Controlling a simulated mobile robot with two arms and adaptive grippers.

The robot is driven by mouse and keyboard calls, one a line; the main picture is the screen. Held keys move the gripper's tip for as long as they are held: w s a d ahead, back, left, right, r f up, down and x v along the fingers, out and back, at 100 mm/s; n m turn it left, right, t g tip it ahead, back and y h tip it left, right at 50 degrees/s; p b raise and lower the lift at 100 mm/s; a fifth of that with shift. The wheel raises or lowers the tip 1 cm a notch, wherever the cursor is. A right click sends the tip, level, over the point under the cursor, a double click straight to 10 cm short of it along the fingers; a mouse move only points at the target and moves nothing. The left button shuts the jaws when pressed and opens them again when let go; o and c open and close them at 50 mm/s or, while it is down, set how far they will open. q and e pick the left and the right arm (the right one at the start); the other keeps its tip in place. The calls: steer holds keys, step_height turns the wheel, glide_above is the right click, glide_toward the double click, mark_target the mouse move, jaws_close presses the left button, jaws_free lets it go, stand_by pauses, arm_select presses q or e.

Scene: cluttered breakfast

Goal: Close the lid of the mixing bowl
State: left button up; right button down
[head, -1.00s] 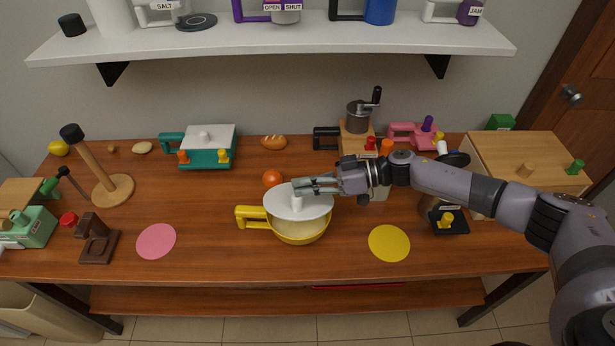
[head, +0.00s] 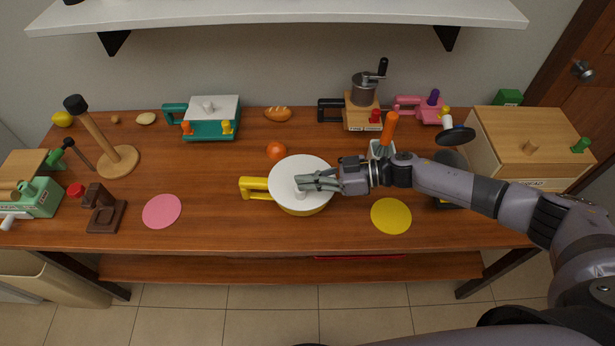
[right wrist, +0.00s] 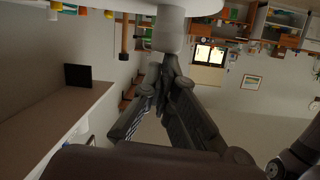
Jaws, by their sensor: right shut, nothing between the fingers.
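The mixing bowl is yellow with a side handle (head: 256,188) pointing left and stands mid-table. Its round white lid (head: 298,168) lies over the bowl's top, with only a yellow strip of the bowl (head: 303,212) showing at the front. From above I see no gap between lid and rim. My right gripper (head: 305,184) is shut and empty over the lid, at its knob. In the right wrist view the gripper's fingers (right wrist: 160,88) are together beside the grey knob (right wrist: 169,35), and the white lid (right wrist: 190,6) shows at the top edge. My left gripper is out of view.
A tomato (head: 277,151) sits just behind the bowl. A pink disc (head: 161,211) lies to the left and a yellow disc (head: 391,216) to the right. A white container with an orange-handled tool (head: 389,132) stands behind my right arm. The table between pink disc and bowl is clear.

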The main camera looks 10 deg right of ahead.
steer(key=shift+r, duration=0.1)
steer(key=shift+r+p, duration=0.2)
steer(key=shift+p, duration=0.1)
step_height(320, 180, up, 2)
steer(key=shift+d+r+p, duration=0.1)
steer(key=shift+p, duration=1)
steer(key=shift+s+d+f+b, duration=0.2)
steer(key=shift+d+f+b, duration=0.2)
steer(key=shift+d+b, duration=0.4)
steer(key=b+v, duration=0.2)
steer(key=v, duration=0.8)
steer(key=shift+r, duration=0.25)
steer(key=shift+s, duration=0.1)
